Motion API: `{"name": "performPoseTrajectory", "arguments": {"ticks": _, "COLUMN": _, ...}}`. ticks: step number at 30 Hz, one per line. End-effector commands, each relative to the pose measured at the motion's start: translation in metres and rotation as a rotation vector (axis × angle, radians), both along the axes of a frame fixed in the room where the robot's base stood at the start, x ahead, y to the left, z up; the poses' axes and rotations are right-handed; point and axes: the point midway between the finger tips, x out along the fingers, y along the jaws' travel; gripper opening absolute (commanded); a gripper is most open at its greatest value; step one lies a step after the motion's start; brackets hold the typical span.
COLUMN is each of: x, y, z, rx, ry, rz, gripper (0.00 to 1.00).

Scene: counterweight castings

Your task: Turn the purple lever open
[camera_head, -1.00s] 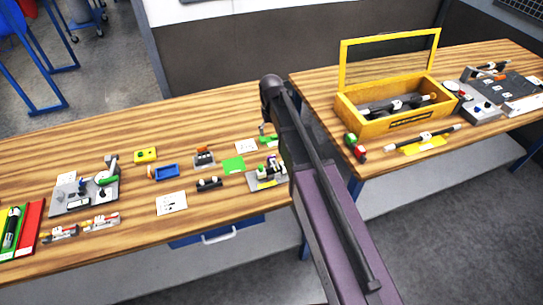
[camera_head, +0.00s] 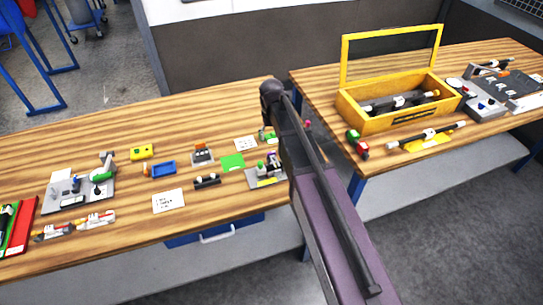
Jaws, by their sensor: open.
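A small grey fixture (camera_head: 254,183) stands near the front right of the left workbench, beside my arm. It carries a small dark purple part (camera_head: 272,158), which looks like the purple lever, with green and white parts close to it. The part is too small to tell its angle. My arm crosses the middle of the view and covers the fixture's right side. My gripper is hidden behind the arm, so its distance from the lever cannot be told.

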Motion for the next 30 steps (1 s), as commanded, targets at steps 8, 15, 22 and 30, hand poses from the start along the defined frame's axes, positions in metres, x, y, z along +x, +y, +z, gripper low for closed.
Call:
{"name": "performPoseTrajectory", "arguments": {"ticks": 8, "x": 0.0, "y": 0.0, "z": -0.025, "rx": 0.0, "ry": 0.0, "rz": 0.0, "gripper": 0.83}}
{"name": "performPoseTrajectory", "arguments": {"ticks": 15, "x": 0.0, "y": 0.0, "z": -0.043, "rx": 0.0, "ry": 0.0, "rz": 0.0, "gripper": 0.83}}
{"name": "performPoseTrajectory", "arguments": {"ticks": 22, "x": 0.0, "y": 0.0, "z": -0.061, "rx": 0.0, "ry": 0.0, "rz": 0.0, "gripper": 0.83}}
{"name": "performPoseTrajectory", "arguments": {"ticks": 30, "x": 0.0, "y": 0.0, "z": -0.081, "rx": 0.0, "ry": 0.0, "rz": 0.0, "gripper": 0.83}}
